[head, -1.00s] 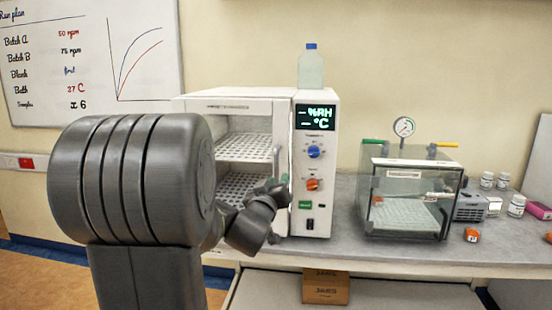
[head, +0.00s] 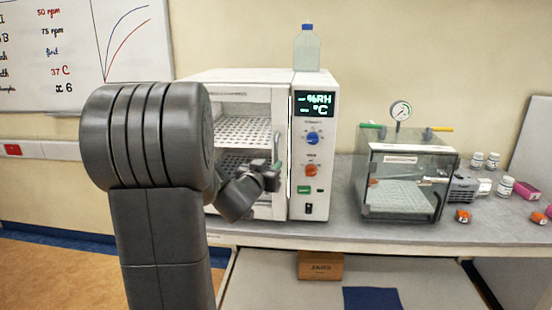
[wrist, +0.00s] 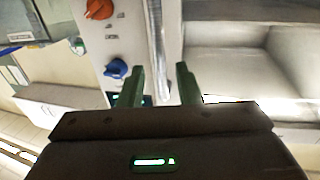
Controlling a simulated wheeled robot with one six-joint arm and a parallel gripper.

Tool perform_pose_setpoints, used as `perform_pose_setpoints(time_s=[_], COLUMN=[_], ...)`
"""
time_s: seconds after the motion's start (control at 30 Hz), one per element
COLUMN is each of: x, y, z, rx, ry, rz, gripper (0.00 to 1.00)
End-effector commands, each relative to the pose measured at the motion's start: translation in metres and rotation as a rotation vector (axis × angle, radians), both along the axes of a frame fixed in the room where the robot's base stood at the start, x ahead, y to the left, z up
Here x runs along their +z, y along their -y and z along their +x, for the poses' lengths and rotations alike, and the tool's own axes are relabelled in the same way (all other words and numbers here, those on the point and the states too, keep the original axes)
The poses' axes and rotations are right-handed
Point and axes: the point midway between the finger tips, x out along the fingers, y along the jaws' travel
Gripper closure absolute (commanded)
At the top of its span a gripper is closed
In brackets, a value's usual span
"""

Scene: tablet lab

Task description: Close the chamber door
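The white chamber (head: 312,222) stands on the bench, with perforated shelves showing behind its front. Its chamber door (head: 245,95) has a pale frame and a vertical metal handle (head: 277,148) near the control panel. The door looks about level with the panel; I cannot tell whether it is fully shut. My gripper (head: 273,170) is at the lower part of the handle, and my arm hides the door's lower left. In the wrist view, the green fingers of my gripper (wrist: 158,70) are apart, with the handle bar (wrist: 157,35) seen between them. Contact is unclear.
A bottle (head: 306,50) stands on top of the chamber. A clear box with a gauge (head: 400,198) stands on the bench to the right, with small vials (head: 505,187) beyond it. A cardboard box (head: 320,266) sits below the bench.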

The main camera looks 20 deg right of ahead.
Motion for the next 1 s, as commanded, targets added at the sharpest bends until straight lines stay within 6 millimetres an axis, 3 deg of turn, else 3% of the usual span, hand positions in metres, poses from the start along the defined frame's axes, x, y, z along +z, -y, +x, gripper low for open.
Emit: perform_pose_setpoints(time_s=[0.3, 0.7, 0.87, 1.0], x=[0.001, 0.000, 0.000, 0.000], y=[0.032, 0.037, 0.037, 0.037], z=[0.030, 0.035, 0.035, 0.035], rx=[-0.001, 0.000, 0.000, 0.000], ry=[0.000, 0.001, 0.001, 0.001], rz=[0.000, -0.001, -0.001, -0.001], gripper=[0.69, 0.69, 0.99, 1.00])
